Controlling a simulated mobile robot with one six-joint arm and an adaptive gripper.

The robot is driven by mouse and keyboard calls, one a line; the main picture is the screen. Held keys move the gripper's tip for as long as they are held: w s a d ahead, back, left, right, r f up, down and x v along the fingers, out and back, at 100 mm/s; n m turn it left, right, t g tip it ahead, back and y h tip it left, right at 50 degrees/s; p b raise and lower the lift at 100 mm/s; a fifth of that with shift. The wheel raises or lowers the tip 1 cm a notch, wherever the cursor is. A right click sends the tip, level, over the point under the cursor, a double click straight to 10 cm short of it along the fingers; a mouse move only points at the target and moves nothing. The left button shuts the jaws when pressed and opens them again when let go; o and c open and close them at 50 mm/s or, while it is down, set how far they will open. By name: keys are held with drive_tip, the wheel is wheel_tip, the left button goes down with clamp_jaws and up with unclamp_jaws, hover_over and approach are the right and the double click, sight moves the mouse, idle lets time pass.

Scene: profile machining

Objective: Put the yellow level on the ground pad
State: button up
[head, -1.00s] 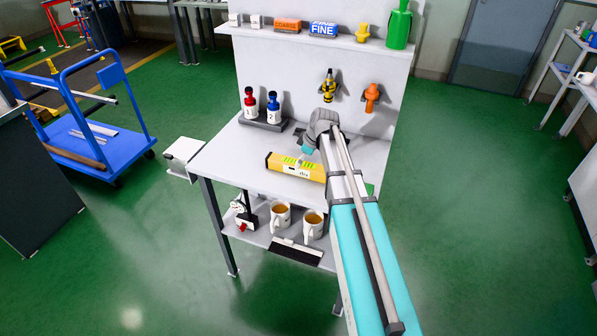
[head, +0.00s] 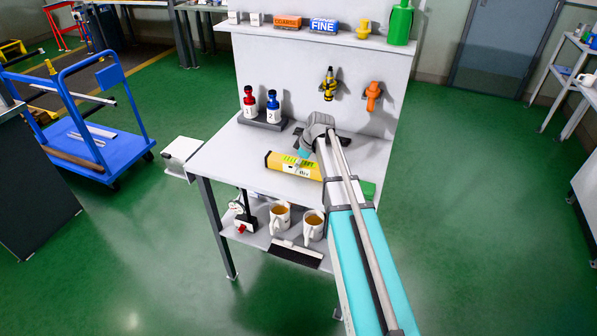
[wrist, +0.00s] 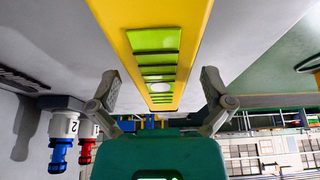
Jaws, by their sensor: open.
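The yellow level (head: 277,161) lies on the light grey bench top near its front edge, with lime-green vials and a label on it. My gripper (head: 304,151) is just above and behind the level, largely hidden by my arm in the head view. In the wrist view, my gripper's two fingers (wrist: 159,76) are spread wide, one on each side of the level (wrist: 190,22). No contact shows.
Red and blue bottles (head: 261,104) stand in a dark holder behind the level. Tools hang on the back panel (head: 290,65). Two mugs (head: 280,217) stand on the lower shelf. A white side piece (head: 182,149) sits left of the bench. Green floor is open on the right.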

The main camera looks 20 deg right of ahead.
drive_tip(key=shift+b+x, duration=0.5)
drive_tip(key=shift+x, duration=0.35)
drive_tip(key=shift+c, duration=0.3)
drive_tip(key=c, duration=1.3)
